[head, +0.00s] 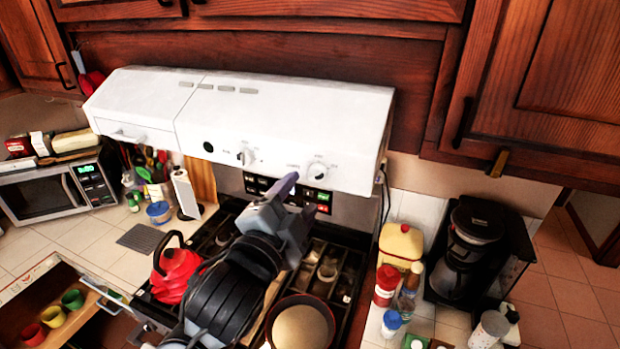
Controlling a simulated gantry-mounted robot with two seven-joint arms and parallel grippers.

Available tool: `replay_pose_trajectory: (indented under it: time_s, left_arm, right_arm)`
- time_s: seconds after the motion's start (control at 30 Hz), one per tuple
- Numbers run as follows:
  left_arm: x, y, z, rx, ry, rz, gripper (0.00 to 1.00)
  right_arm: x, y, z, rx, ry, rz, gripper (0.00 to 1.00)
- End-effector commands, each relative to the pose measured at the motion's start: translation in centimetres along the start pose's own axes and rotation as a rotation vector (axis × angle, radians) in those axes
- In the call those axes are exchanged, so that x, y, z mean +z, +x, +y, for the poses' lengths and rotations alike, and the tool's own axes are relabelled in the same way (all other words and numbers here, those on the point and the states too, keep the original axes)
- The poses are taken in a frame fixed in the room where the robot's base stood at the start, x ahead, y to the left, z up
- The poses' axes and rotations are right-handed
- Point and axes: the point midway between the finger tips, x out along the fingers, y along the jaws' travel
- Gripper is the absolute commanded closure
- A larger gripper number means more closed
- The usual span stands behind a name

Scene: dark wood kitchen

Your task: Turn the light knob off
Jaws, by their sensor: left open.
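The white range hood (280,110) spans the wall above the stove. Its front face carries two round white knobs, a left knob (246,157) and a right knob (318,170). The small labels beside them are too blurred to read, so I cannot tell which is the light knob. My left gripper (296,202) is open and empty, below the hood's front face and over the stove. Its fingers point up toward the hood, below and between the two knobs, and appear apart from both. My right gripper is not in view.
A red kettle (176,272) and a pan (301,325) stand on the stove (345,270), close to my left arm. A microwave (60,190) is at the left. A black coffee maker (468,250) and several bottles stand at the right. Dark wooden cabinets (560,80) hang above.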

Motion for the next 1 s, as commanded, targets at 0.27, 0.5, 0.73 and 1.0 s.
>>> replay_pose_trajectory:
  time_s: [0.27,0.5,0.73,1.0]
  left_arm:
    - [-0.1,4.1,-0.2,0.001,-0.001,-0.001,0.41]
    - [0.0,5.7,0.0,0.001,0.0,-0.001,0.41]
    - [0.1,5.9,0.0,0.0,0.0,-0.001,0.41]
    - [0.1,5.8,0.0,0.0,0.0,-0.001,0.69]
  right_arm:
    - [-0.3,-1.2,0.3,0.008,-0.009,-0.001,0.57]
    - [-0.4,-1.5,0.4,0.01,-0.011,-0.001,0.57]
    - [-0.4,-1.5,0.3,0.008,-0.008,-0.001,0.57]
    - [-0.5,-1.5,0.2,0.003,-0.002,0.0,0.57]
